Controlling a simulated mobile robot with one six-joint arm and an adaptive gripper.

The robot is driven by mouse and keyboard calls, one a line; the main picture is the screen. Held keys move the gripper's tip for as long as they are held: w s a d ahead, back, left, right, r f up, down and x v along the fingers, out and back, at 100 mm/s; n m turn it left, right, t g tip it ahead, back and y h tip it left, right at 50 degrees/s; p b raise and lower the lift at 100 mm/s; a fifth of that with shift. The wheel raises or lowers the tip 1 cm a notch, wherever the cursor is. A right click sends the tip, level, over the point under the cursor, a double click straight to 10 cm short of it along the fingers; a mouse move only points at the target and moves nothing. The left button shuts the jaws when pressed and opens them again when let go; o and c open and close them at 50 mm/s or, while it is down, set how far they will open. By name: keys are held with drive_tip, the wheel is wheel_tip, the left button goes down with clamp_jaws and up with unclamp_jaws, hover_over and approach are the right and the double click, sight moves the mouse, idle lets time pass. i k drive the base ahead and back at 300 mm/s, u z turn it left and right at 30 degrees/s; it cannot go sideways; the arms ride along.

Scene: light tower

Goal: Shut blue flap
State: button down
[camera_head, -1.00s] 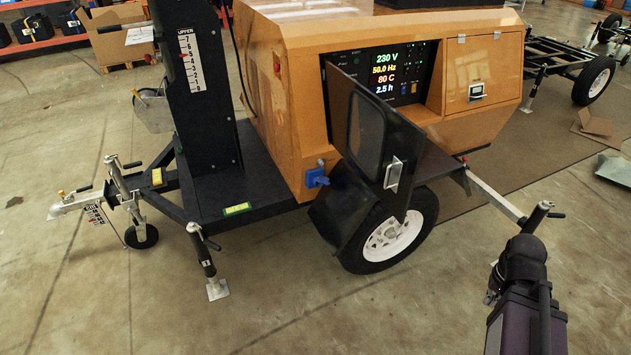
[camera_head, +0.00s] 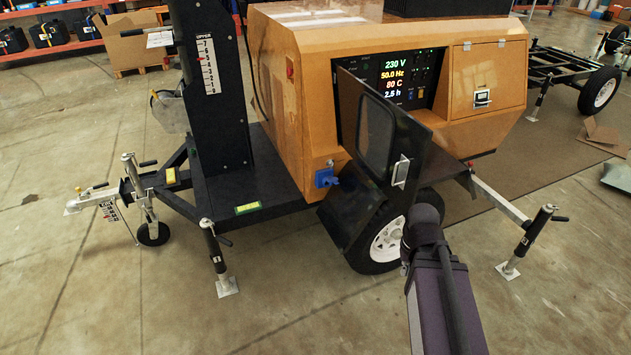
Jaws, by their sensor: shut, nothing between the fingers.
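The blue flap (camera_head: 334,181) is part of a small blue socket (camera_head: 324,177) low on the front corner of the orange generator housing. A blue piece juts out from the socket toward the lower right; the flap looks open, but it is too small to tell its angle. My arm rises from the lower right, its dark upper end overlapping the wheel in the picture. No gripper fingers can be made out, so my gripper is not in view. Nothing of mine covers the socket.
An open black panel door (camera_head: 378,125) hangs just right of the socket, above the black fender (camera_head: 350,215). Outrigger legs stand at the left (camera_head: 218,262) and right (camera_head: 528,242). A black mast (camera_head: 210,100) rises from the trailer deck. The concrete floor in front is clear.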

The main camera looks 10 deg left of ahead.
sight(330, 179)
drive_tip(key=u, duration=0.35)
drive_tip(key=i, duration=1)
drive_tip(key=u, duration=0.05)
